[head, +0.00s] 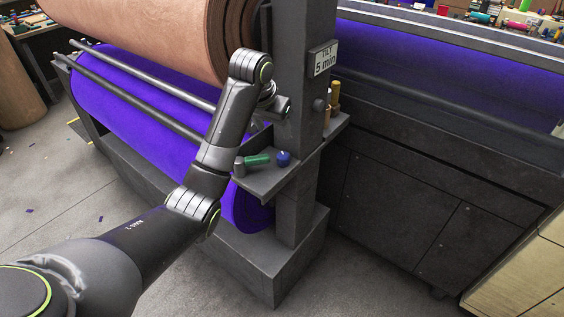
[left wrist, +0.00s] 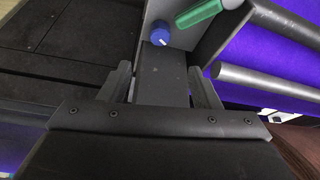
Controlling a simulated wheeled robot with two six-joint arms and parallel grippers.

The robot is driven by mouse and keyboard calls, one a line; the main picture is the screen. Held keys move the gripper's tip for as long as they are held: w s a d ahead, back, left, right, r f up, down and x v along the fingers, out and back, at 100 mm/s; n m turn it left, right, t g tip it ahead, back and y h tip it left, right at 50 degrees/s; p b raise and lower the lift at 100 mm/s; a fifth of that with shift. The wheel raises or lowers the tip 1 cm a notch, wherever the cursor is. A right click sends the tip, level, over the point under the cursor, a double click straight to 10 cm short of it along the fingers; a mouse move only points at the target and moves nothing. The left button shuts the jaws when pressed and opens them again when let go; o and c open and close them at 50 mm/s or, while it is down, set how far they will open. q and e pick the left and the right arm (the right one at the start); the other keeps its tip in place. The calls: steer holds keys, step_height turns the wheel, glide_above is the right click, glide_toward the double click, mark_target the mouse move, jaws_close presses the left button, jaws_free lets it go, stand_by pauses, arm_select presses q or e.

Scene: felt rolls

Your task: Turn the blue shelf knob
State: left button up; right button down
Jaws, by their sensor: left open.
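The blue shelf knob (head: 283,158) sits on a small dark shelf (head: 262,184) fixed to the grey post. It is round with a pale mark on top, and shows in the left wrist view (left wrist: 161,32) near the top middle. My left gripper (head: 280,106) is above the shelf beside the post, apart from the knob. In the left wrist view its two fingers (left wrist: 162,84) are spread with nothing held between them, and the knob lies beyond their tips. My right gripper is in neither view.
A green-handled tool (head: 257,160) lies on the shelf close beside the knob. The post (head: 296,215) bears a sign (head: 325,58) and stands near my gripper. Metal bars (head: 150,80) and purple (head: 130,100) and brown felt rolls (head: 190,30) are to the left.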

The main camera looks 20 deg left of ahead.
arm_select(q)
glide_toward(283, 156)
steer(key=f, duration=0.1)
steer(key=x, duration=0.4)
steer(key=p+x, duration=0.1)
steer(key=x, duration=0.3)
steer(key=shift+w+f, duration=0.2)
steer(key=shift+w, duration=0.1)
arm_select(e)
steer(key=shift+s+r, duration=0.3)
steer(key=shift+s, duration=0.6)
arm_select(q)
steer(key=c, duration=1)
